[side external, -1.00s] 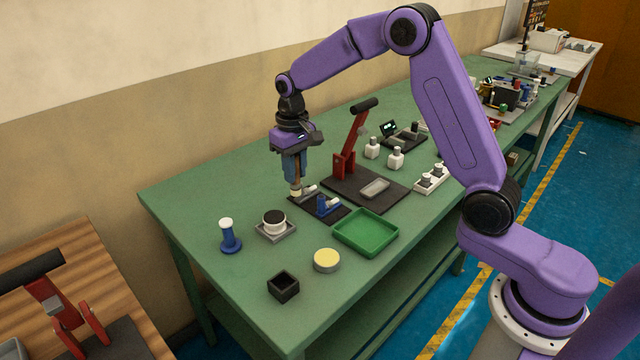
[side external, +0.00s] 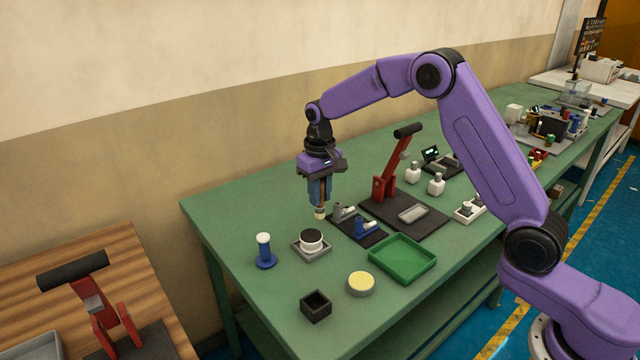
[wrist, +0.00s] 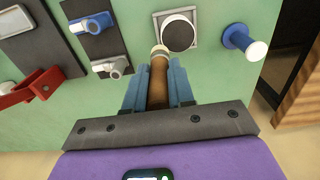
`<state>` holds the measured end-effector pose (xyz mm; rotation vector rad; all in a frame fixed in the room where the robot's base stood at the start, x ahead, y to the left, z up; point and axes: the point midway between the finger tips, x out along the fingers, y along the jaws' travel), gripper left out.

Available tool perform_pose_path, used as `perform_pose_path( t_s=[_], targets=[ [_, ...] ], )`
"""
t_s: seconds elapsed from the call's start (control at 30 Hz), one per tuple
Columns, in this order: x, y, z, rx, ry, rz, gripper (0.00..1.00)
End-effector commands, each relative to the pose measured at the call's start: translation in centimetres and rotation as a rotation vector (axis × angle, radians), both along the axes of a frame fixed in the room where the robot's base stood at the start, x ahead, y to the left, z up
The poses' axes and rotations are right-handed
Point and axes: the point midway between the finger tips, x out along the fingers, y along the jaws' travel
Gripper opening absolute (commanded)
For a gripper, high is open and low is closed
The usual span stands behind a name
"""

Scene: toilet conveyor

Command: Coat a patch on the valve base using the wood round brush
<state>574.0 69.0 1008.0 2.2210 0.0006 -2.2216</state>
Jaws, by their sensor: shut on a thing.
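My gripper (side external: 320,200) is shut on the wood round brush and points down. In the wrist view the brush's brown handle (wrist: 158,85) lies between the blue fingers, with its pale tip beside the square grey holder. In the side view the pale brush tip (side external: 320,212) is just left of the dark mat (side external: 372,238) and appears above the table. On the mat lie a grey fitting (side external: 344,211) and a blue fitting (side external: 366,228). A blue flanged post with a white top (side external: 265,252) stands at left. I cannot tell which piece is the valve base.
A black-topped white round piece (side external: 311,240) sits in the grey holder (side external: 312,253). A yellow-topped tin (side external: 361,284), black box (side external: 316,306) and green tray (side external: 403,274) stand in front. A red lever press (side external: 390,175) rises to the right. Table is clear at far left.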

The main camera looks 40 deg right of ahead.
Motion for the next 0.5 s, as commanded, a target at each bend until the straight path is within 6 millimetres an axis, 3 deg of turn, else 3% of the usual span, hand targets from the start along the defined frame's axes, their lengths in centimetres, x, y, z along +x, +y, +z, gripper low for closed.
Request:
perform_pose_path(
  t_s=[0.37, 0.5],
  targets=[
    [-0.1, 0.0, -4.0, 0.0, 0.003, 0.0, 0.0],
    [0.0, 1.6, -3.9, 0.0, -0.001, 0.004, 0.0]
  ],
)
